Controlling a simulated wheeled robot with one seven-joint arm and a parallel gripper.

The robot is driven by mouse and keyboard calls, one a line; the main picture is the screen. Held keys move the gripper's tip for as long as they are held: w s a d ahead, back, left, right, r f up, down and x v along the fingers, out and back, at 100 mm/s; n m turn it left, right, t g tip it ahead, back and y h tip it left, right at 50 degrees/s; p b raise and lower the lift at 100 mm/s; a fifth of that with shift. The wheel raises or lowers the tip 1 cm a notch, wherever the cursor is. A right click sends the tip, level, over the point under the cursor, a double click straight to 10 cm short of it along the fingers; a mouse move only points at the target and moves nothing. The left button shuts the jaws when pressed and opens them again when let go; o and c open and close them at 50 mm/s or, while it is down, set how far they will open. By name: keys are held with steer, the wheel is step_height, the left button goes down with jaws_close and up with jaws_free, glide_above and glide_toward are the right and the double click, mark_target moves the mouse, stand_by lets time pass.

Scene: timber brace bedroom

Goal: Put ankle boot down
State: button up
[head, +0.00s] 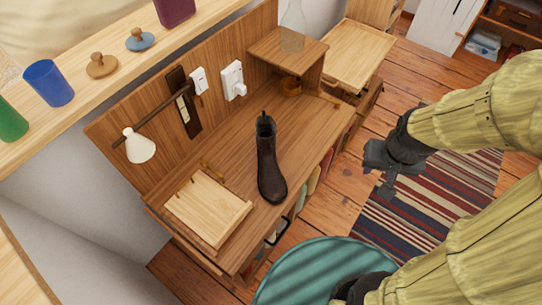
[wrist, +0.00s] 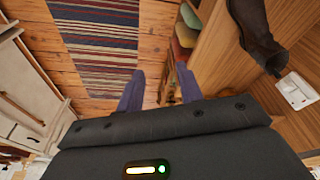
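The dark brown ankle boot (head: 268,165) stands upright on the wooden desk (head: 235,165), its sole on the top and its toe toward the front edge. In the wrist view the boot (wrist: 257,32) shows at the upper right, apart from my fingers. My gripper (head: 380,180) is out past the desk's right side, above the floor and clear of the boot. In the wrist view my gripper (wrist: 160,88) has its two fingers spread with nothing between them.
A light wooden board (head: 208,207) lies on the desk's near end. A wall lamp (head: 139,146) and white sockets (head: 233,80) are on the backboard. A raised shelf holds a glass vase (head: 292,28). A teal round top (head: 318,275) and striped rug (head: 425,205) lie nearby.

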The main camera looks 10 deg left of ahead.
steer(key=shift+o, duration=0.4)
steer(key=shift+s, duration=0.1)
steer(key=o, duration=0.4)
steer(key=shift+a, duration=0.1)
steer(key=shift+c, duration=0.2)
steer(key=o, duration=0.3)
steer(key=shift+w+a+m, duration=0.25)
steer(key=shift+a+m, duration=0.05)
steer(key=o, duration=0.7)
steer(key=w+a+m, duration=0.1)
steer(key=a, duration=0.1)
steer(key=w+a+f+m+y, duration=0.1)
steer(key=a+m, duration=0.1)
steer(key=w+a+m, duration=0.1)
steer(key=a+m, duration=0.1)
steer(key=shift+w+f+t, duration=0.2)
steer(key=shift+f+t, duration=0.1)
steer(key=shift+t, duration=0.1)
steer(key=shift+c, duration=0.2)
steer(key=a+f+m+b, duration=0.1)
steer(key=a+f+m, duration=0.3)
steer(key=a+m, duration=0.5)
steer(key=w+a+f+m+b, duration=0.1)
steer(key=a+f+m, duration=0.4)
steer(key=a+m, duration=0.5)
steer(key=m, duration=0.7)
steer(key=shift+w+a+t+y, duration=0.15)
steer(key=shift+w+t+y, duration=0.15)
